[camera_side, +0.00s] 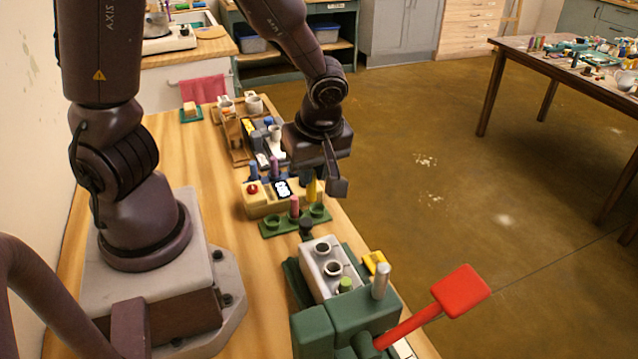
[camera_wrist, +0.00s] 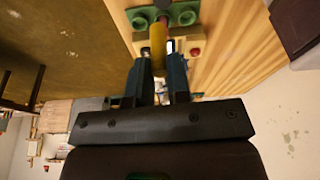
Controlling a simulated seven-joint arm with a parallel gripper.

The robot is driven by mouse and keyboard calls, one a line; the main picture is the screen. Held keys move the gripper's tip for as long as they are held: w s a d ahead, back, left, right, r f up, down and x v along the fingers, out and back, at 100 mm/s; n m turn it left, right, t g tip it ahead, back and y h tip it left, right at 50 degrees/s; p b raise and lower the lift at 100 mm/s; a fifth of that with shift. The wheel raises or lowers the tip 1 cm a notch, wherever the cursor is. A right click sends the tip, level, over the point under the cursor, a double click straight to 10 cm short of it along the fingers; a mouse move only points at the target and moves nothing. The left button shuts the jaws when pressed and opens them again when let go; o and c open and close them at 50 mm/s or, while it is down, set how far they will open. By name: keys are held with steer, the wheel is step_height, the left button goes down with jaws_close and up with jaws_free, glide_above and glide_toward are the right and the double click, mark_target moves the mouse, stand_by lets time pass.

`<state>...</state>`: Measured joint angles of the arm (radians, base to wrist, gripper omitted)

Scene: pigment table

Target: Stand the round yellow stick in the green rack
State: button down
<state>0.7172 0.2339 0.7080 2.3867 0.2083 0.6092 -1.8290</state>
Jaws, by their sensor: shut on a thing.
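The round yellow stick (camera_side: 311,190) is held in my gripper (camera_side: 322,182), upright or nearly so in the side view. It also shows in the wrist view (camera_wrist: 158,48), between my two fingers (camera_wrist: 160,82). The green rack (camera_side: 284,231) lies on the wooden table just below and in front of the stick. A pink stick (camera_side: 295,207) stands in its middle, with a green cup at each end; these look empty. The stick's lower end appears close to the right-hand cup (camera_side: 318,211); I cannot tell whether it is over it. The rack is at the top of the wrist view (camera_wrist: 185,18).
A tan box (camera_side: 262,205) with a red button and a small display stands behind the rack. Trays with cups lie farther back.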

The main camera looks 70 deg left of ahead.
steer(key=shift+w+a+f+n+g, duration=0.15)
steer(key=shift+w+a+f+n, duration=0.5)
steer(key=shift+a+f, duration=0.9)
steer(key=shift+w+a+f+n+g, duration=0.1)
steer(key=shift+w+a+f+n, duration=0.25)
steer(key=shift+w+a+f, duration=0.85)
steer(key=shift+w+a+f+n+g, duration=0.15)
steer(key=shift+w+a+f+n, duration=0.35)
steer(key=shift+a+f, duration=1.3)
steer(key=shift+s+d+f, duration=0.1)
steer(key=shift+d+f, duration=0.05)
steer(key=shift+f, duration=0.35)
steer(key=shift+d+f, duration=0.15)
steer(key=shift+f, duration=0.35)
steer(key=shift+f, duration=0.25)
steer(key=c, duration=1)
jaws_free()
